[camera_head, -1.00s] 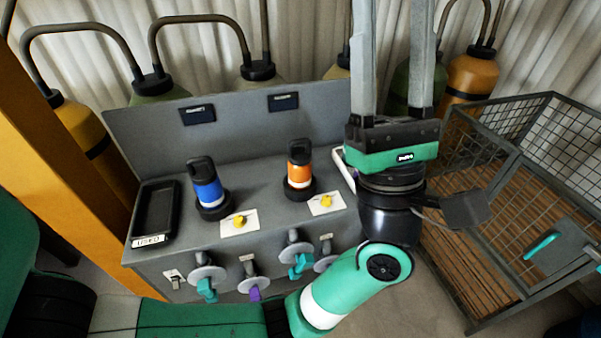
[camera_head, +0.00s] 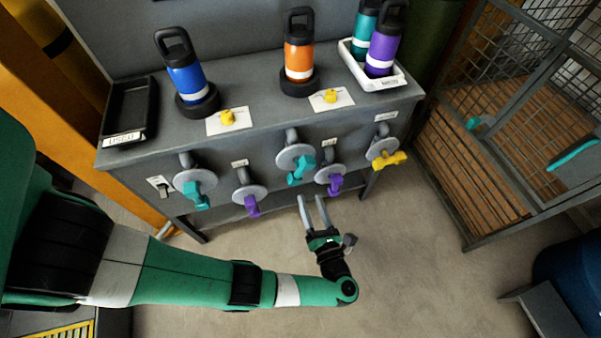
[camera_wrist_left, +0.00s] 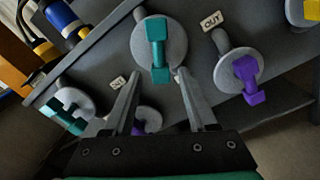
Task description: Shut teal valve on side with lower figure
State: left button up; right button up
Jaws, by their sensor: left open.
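Two teal valves are on the front of the grey bench. The left teal valve (camera_head: 197,194) has its handle pointing down. The middle teal valve (camera_head: 301,171) also has its handle hanging down on a grey disc. My left gripper (camera_head: 313,197) is open and empty, just below and in front of the middle teal valve. In the left wrist view the middle teal valve (camera_wrist_left: 157,50) lies ahead of the fingertips, not visibly gripped; the left teal valve (camera_wrist_left: 66,112) is at the left. The figures on the back panel are out of view now. My right gripper is not in view.
Purple valves (camera_head: 252,206) (camera_head: 335,183) stand beside the middle teal valve, and a yellow valve (camera_head: 387,160) is at the right. Blue (camera_head: 186,84) and orange (camera_head: 298,60) bottles stand on top. A wire cage (camera_head: 540,130) is at the right. The floor before the bench is clear.

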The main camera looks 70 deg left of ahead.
aim_at(301, 175)
pick_arm(q)
jog(key=a, duration=1.1)
jog(key=shift+w, duration=0.3)
grip_shut()
